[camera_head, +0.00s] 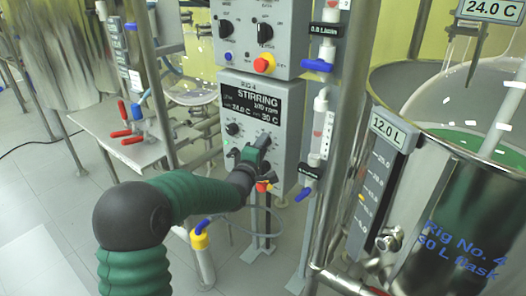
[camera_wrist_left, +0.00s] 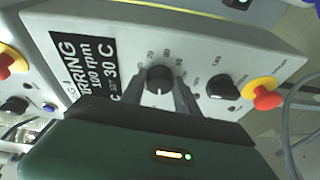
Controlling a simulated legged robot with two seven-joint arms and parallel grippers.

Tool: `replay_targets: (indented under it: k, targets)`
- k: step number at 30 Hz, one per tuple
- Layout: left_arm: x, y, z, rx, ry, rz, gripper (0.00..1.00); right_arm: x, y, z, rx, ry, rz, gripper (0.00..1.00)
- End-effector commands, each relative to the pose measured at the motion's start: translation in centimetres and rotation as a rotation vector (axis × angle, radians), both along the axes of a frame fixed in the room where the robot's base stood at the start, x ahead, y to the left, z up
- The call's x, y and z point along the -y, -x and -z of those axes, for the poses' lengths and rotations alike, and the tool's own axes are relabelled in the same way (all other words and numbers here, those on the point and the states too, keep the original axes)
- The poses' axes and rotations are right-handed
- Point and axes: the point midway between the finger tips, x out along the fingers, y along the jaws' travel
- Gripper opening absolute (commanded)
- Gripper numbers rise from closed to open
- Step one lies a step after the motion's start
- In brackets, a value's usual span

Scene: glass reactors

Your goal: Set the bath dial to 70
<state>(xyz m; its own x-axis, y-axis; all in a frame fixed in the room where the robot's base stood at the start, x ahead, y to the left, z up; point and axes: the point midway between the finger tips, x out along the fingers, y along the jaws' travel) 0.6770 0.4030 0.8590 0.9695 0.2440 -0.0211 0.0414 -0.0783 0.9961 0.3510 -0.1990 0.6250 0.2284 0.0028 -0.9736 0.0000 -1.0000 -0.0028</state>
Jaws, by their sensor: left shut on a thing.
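The bath dial is a black round knob (camera_wrist_left: 160,77) on the grey control box (camera_head: 285,130), with a ring of printed numbers around it. In the left wrist view, the two fingers of my left gripper (camera_wrist_left: 163,97) reach up to the knob, one on each side, and are shut on it. A pale pointer mark shows on the knob, on the side toward my gripper. In the head view my left gripper (camera_head: 258,150) is at the lower part of the box and hides the dial. The display (camera_head: 258,103) reads STIRRING, 100 rpm, 24.0 C and 30 C.
A second black knob (camera_wrist_left: 222,87) and a red-and-yellow emergency button (camera_wrist_left: 262,93) sit beside the dial. Another control box (camera_head: 260,35) is above. A steel post (camera_head: 345,130) and a large reactor vessel (camera_head: 450,200) stand to the right.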

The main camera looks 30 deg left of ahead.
Motion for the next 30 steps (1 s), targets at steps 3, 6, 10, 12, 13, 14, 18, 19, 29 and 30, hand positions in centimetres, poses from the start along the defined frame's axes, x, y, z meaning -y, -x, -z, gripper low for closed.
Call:
replay_targets:
  k: [3,6,10,12,13,14,18,19,29,30]
  targets:
    - [-0.4,0.2,1.1,-0.002,-0.105,-0.007,0.0,0.0,0.0,1.5,0.0,0.0,0.0,0.67]
    - [-0.4,0.2,1.2,0.005,-0.202,-0.007,0.0,0.0,0.0,2.3,0.0,0.0,0.0,0.67]
    - [-0.5,0.2,1.2,0.016,-0.324,-0.007,0.0,0.0,0.0,3.4,0.0,0.0,0.0,0.67]
    - [-0.5,0.2,1.3,0.021,-0.392,-0.007,0.0,0.0,0.0,4.0,0.0,0.0,0.0,0.67]
    - [-0.5,0.2,1.2,0.024,-0.42,-0.007,0.0,0.0,0.0,4.2,0.0,0.0,0.0,0.67]
    - [-0.5,0.2,1.2,0.026,-0.448,-0.006,0.0,0.0,0.0,4.5,0.0,0.0,0.0,0.67]
    - [-0.6,0.2,1.2,0.037,-0.582,-0.007,0.0,0.0,0.0,5.6,0.0,0.0,0.0,0.67]
    - [-0.6,0.2,1.2,0.04,-0.609,-0.008,0.0,0.0,0.0,5.8,0.0,0.0,0.0,0.67]
    - [-0.7,0.1,1.2,0.067,-0.924,-0.007,0.0,0.0,0.0,7.9,0.0,0.0,0.0,0.67]
    - [-0.8,0.1,1.2,0.069,-0.961,-0.007,0.0,0.0,0.0,8.2,0.0,0.0,0.0,0.67]
